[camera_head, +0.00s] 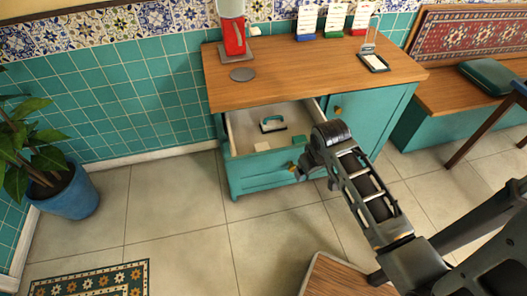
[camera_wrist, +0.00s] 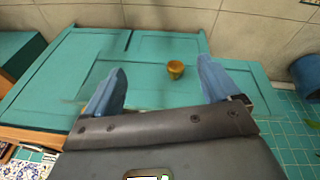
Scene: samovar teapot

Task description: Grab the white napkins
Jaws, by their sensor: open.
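A small flat white item (camera_head: 262,146) lies in the open drawer (camera_head: 232,134) of the teal cabinet; it may be the white napkins, but it is too small to be sure. My gripper (camera_wrist: 160,88) is open and empty, its two blue fingers spread wide. In the wrist view a brass knob (camera_wrist: 176,70) on a teal panel shows between the fingers, apart from them. No white napkins show in the wrist view. In the head view my wrist is at the drawer's right front corner, and the fingers cannot be made out.
The wooden top (camera_head: 290,72) bears a red item (camera_head: 234,38), a grey disc (camera_head: 242,74) and several stands. A potted plant (camera_head: 62,195) stands left.

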